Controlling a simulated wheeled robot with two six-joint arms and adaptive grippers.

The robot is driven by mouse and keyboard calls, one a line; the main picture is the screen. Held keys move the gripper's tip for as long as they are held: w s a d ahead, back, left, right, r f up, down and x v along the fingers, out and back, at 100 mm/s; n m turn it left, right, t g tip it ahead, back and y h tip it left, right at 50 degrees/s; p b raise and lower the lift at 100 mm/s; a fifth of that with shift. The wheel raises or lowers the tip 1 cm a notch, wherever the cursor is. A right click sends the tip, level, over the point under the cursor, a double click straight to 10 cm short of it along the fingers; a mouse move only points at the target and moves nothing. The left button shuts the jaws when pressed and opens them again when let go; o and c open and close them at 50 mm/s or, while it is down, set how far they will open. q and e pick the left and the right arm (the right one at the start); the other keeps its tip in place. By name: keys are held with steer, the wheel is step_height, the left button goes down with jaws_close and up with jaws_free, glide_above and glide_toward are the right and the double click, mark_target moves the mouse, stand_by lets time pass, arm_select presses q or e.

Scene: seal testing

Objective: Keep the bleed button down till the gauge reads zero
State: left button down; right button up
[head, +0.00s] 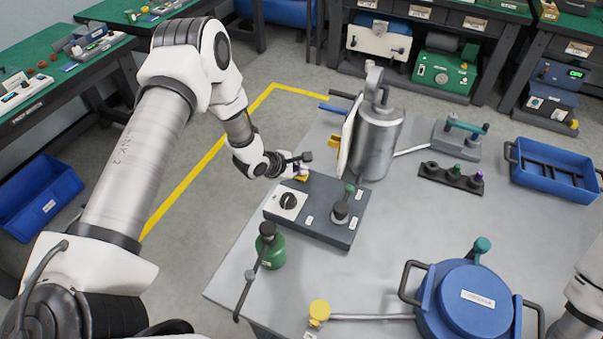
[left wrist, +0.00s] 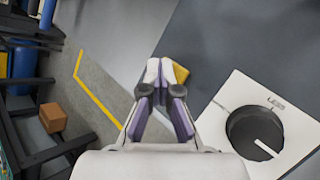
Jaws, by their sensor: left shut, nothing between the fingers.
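My left gripper (head: 300,168) is shut and empty, with its fingertips at the far left corner of a dark grey control panel (head: 322,188). A yellow piece (head: 301,178), possibly the bleed button's base, sits just under the tips. In the left wrist view the closed fingers (left wrist: 162,68) cover part of this yellow piece (left wrist: 181,73); I cannot tell whether they touch or press it. A thin white plate (head: 347,137), possibly the gauge, shows nearly edge-on beside a metal canister (head: 377,145); no reading is legible. My right gripper is out of view.
The panel carries a black knob on a white plate (head: 287,202) and a green-tipped lever (head: 345,200). A green bottle (head: 271,252) stands near the left table edge. A blue lidded pot (head: 468,302) and a blue tray (head: 555,175) are at right. The table middle is clear.

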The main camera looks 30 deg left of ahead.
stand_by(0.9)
arm_select(q)
steer(key=shift+w+r+p, duration=0.1)
steer(key=shift+r+p, duration=0.4)
steer(key=shift+r, duration=0.3)
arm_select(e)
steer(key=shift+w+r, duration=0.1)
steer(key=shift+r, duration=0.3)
arm_select(q)
steer(key=shift+r+p, duration=1.55)
steer(key=shift+r, duration=1)
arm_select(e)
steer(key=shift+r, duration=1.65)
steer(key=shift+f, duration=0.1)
